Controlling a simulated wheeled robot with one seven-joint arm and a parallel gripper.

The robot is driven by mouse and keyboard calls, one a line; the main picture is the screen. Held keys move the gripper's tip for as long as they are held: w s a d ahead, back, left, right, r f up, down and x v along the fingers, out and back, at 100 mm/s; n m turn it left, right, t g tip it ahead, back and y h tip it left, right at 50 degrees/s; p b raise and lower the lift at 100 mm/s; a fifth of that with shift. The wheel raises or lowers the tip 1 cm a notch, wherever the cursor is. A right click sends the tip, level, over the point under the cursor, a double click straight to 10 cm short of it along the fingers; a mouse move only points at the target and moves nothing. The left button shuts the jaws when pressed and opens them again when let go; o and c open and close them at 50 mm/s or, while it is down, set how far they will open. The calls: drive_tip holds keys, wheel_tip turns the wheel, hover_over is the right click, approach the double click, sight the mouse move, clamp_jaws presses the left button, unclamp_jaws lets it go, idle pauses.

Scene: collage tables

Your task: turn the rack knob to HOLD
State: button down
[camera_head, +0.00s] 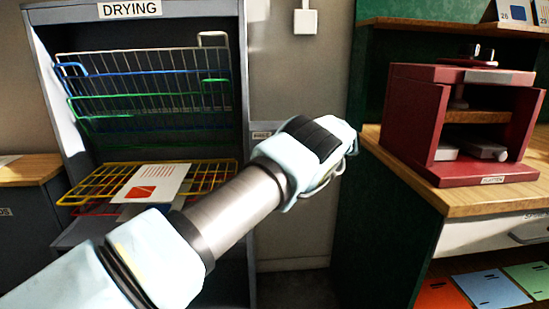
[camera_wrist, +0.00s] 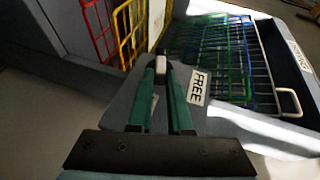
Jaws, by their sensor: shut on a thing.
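The drying rack (camera_head: 243,60) is a grey cabinet with a "DRYING" sign and coloured wire shelves. In the wrist view, my gripper (camera_wrist: 162,68) has two green fingers shut on the rack knob (camera_wrist: 160,66), of which only a small pale part shows between the tips. A "FREE" label (camera_wrist: 197,87) is on the grey panel just right of the fingers. Another pale label shows partly between the fingers, its text unreadable. I cannot read a HOLD label or see the knob's pointer. In the head view, my arm's wrist hides the fingers and knob.
A yellow wire shelf (camera_head: 90,186) sticks out with a printed sheet (camera_head: 150,184) on it, close to my arm. Blue and green shelves (camera_head: 150,95) are tilted up above. A red press (camera_head: 460,120) stands on the wooden counter (camera_head: 400,165) at right.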

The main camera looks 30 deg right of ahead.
drive_tip(key=t+y+b, duration=0.1)
drive_tip(key=f+m+t+y+b, duration=0.1)
drive_tip(key=b, duration=0.1)
drive_tip(key=shift+w+a+f, duration=0.2)
drive_tip(key=shift+w+f, duration=0.05)
drive_tip(key=shift+f, duration=0.05)
drive_tip(key=shift+b, duration=0.4)
drive_tip(key=c, duration=0.8)
unclamp_jaws()
drive_tip(key=shift+r, duration=0.1)
drive_tip(key=shift+c, duration=0.2)
drive_tip(key=shift+s+d, duration=0.1)
